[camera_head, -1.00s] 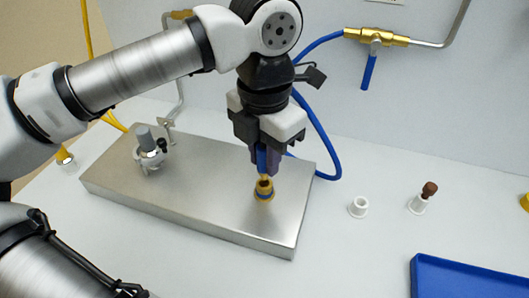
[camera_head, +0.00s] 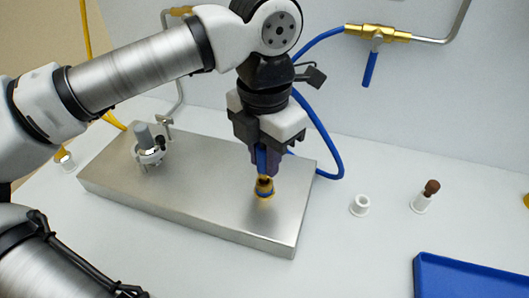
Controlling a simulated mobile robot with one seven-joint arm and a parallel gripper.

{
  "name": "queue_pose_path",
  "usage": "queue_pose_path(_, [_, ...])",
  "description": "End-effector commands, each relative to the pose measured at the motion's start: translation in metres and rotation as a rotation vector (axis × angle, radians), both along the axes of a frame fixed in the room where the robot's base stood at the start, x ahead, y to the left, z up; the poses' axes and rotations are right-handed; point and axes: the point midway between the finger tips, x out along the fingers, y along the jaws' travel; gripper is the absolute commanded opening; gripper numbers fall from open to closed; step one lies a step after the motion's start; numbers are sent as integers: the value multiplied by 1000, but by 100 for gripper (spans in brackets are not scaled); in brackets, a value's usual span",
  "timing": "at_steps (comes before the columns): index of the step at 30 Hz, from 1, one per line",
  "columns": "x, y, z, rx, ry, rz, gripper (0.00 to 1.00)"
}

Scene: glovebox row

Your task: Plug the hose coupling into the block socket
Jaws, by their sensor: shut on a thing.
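My gripper (camera_head: 263,170) points down over the right part of a brushed metal block (camera_head: 205,205). Its dark fingers are shut on the blue hose coupling (camera_head: 262,160), which shows as a blue piece between them. Directly below the fingertips is the brass-coloured block socket (camera_head: 264,190) with a blue band. The coupling's lower end is in line with the socket and seems to meet it. I cannot tell how deep it sits. The blue hose (camera_head: 327,140) loops from behind the gripper up to the wall.
A grey-and-white fitting (camera_head: 149,150) stands on the block's left end. A brass valve (camera_head: 375,35) with a blue lever is on the wall. A white ring-shaped piece (camera_head: 360,205), a brown-topped white holder (camera_head: 424,197) and a blue tray (camera_head: 470,275) lie to the right.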

Motion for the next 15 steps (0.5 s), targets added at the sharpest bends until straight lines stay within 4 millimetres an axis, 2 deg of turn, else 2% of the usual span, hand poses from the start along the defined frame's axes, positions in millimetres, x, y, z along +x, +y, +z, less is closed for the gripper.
queue_pose_path(15, [0, 0, -14, 0, 0, 0, 0])
